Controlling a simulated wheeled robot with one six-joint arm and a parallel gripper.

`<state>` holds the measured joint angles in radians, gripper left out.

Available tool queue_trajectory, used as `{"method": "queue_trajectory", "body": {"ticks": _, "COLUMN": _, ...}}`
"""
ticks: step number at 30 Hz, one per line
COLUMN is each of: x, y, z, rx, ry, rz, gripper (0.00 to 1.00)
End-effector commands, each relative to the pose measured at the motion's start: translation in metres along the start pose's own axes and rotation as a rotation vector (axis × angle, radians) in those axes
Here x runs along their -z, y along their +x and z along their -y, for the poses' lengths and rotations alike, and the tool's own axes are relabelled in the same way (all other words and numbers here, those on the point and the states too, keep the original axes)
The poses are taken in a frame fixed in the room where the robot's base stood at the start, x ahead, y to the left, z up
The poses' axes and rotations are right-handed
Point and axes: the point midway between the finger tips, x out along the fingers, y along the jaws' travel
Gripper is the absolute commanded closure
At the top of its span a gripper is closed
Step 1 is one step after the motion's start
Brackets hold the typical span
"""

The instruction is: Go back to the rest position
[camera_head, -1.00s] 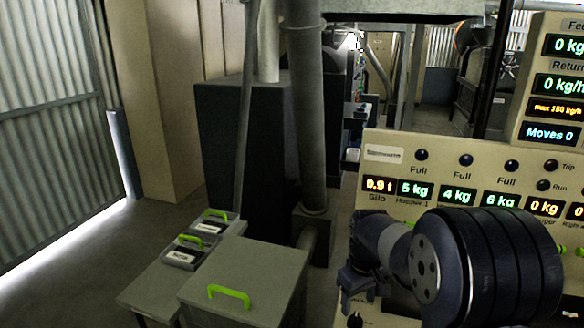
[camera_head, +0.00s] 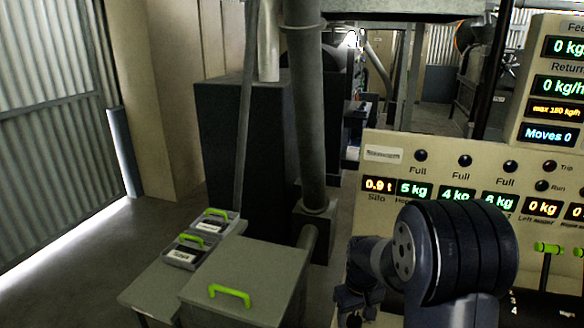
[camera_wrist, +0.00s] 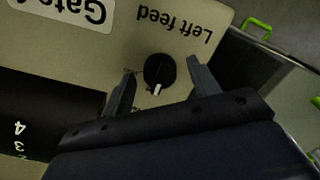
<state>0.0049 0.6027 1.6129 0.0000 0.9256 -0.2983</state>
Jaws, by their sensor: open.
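My gripper (camera_wrist: 160,88) is open and empty in the wrist view, its two fingers apart. A black knob (camera_wrist: 159,72) with a white mark shows between the fingers, on the cream panel under the upside-down label "Left feed" (camera_wrist: 188,25). I cannot tell how far the fingers are from the knob. In the head view my gripper (camera_head: 352,308) hangs low at the left end of my arm, in front of the control panel (camera_head: 384,141). The fingertips are small and dark there.
Lit displays and green-topped levers (camera_head: 548,248) are on the panel around my arm. A grey box with a green handle (camera_head: 230,294) and a low table with two small bins (camera_head: 184,253) stand left. Dark machinery (camera_head: 235,140) and a pipe (camera_head: 305,120) rise behind. Open floor lies far left.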

Motion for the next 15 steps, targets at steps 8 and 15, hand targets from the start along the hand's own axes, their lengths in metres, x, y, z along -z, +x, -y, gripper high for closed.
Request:
{"method": "queue_trajectory", "body": {"ticks": 8, "x": -0.0001, "y": -0.0011, "z": 0.0001, "rx": 0.000, "ry": 0.227, "rz": 0.001, "gripper": 0.43}}
{"method": "queue_trajectory", "body": {"ticks": 15, "x": -0.0004, "y": -0.0012, "z": 0.0001, "rx": 0.000, "ry": 0.424, "rz": 0.002, "gripper": 0.43}}
